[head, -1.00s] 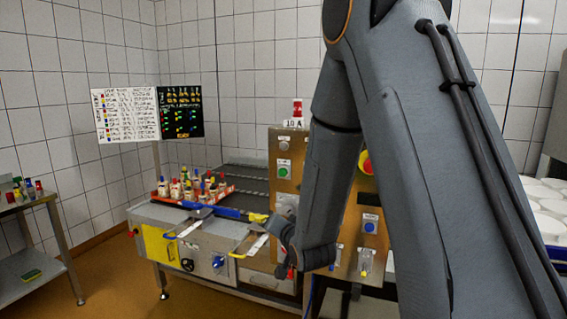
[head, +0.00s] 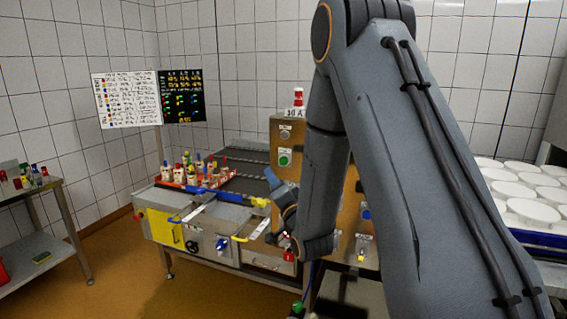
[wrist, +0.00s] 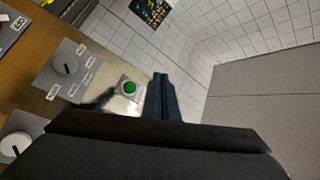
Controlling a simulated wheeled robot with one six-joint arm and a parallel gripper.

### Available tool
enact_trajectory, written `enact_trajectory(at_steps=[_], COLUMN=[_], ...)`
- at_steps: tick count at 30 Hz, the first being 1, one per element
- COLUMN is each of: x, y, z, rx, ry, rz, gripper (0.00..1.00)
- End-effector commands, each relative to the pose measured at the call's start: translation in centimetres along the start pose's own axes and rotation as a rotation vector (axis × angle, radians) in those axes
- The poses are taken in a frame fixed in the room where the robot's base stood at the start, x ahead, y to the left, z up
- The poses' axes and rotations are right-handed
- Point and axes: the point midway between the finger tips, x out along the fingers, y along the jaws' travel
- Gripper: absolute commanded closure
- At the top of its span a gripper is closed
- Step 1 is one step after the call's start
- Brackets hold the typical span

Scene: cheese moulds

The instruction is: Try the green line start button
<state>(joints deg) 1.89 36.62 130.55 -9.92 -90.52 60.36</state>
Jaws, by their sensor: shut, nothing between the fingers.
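The green start button (head: 284,160) sits on a pale plate high on the brown control panel (head: 264,132). In the wrist view the green button (wrist: 130,88) shows in full, just left of my fingers. My gripper (head: 268,174) points up beside the panel's left edge, below and left of the button in the head view. In the wrist view my gripper's fingers (wrist: 160,76) are together with nothing between them. A gap shows between fingers and button there; the depth between them is hard to tell.
Rotary knobs (wrist: 65,65) share the panel. A red lamp (head: 298,97) stands on top. Left is a conveyor machine with a tray of several bottles (head: 197,176). White round moulds (head: 512,189) lie at right. A side table (head: 30,190) stands far left.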

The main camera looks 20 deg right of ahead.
Motion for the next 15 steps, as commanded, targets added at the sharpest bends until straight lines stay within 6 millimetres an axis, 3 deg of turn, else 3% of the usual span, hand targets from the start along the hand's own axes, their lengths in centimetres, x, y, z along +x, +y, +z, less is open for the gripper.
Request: enact_trajectory(at_steps=[15], x=[4.5], y=[3.3], z=[-3.2], rx=[-0.001], ry=[0.001], rz=[-0.001], gripper=[1.00])
